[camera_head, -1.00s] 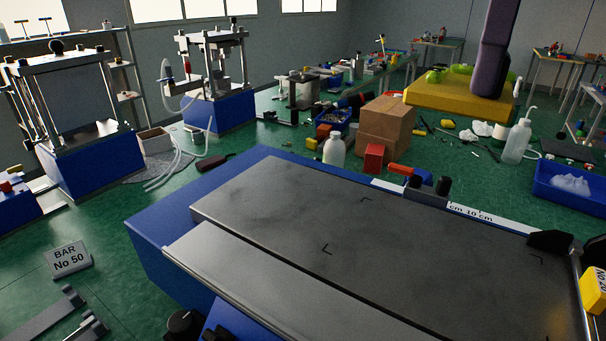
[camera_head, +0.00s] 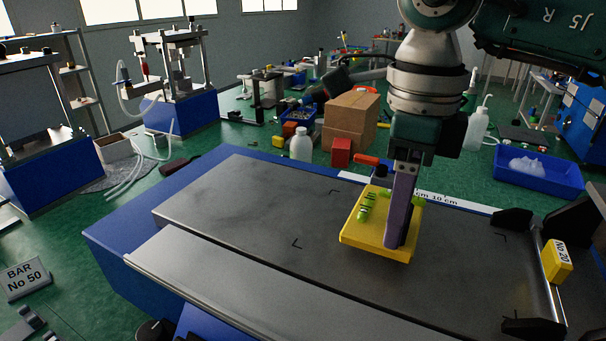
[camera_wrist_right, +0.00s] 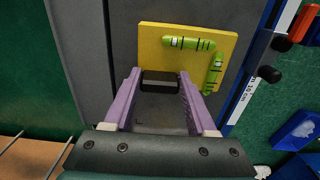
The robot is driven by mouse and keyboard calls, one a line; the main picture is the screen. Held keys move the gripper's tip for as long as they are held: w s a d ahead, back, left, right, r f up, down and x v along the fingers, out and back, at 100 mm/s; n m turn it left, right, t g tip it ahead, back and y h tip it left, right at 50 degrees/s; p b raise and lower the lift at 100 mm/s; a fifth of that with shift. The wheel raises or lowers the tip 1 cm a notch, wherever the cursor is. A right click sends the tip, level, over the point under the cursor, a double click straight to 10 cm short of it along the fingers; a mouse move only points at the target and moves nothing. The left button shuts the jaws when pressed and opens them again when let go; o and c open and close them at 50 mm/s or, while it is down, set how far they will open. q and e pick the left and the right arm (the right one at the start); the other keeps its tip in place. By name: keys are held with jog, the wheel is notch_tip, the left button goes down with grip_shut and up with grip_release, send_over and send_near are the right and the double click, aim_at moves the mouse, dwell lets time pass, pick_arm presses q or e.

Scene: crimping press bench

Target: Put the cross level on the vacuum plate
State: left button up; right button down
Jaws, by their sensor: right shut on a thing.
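The cross level is a yellow square block (camera_head: 362,234) with two green vials at right angles; it also shows in the right wrist view (camera_wrist_right: 160,45). My right gripper (camera_head: 397,240), with purple fingers, is shut on the level's dark grip block (camera_wrist_right: 160,83). The level is over the middle-right of the grey vacuum plate (camera_head: 240,205), which has dark corner marks. It looks roughly flat and low over the plate; I cannot tell whether it touches. The fingers hide part of it. My left gripper is not in view.
A white scale strip (camera_head: 455,201) runs along the plate's back edge, with a red-handled part (camera_head: 368,160) near it. A yellow "No 20" tag (camera_head: 556,261) and black clamps (camera_head: 512,218) are at the right end. The plate's left part is clear.

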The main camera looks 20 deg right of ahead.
jog(key=shift+f, duration=0.9)
jog(key=shift+f, duration=0.2)
jog(key=shift+c, duration=1)
grip_release()
jog(key=shift+r, duration=0.1)
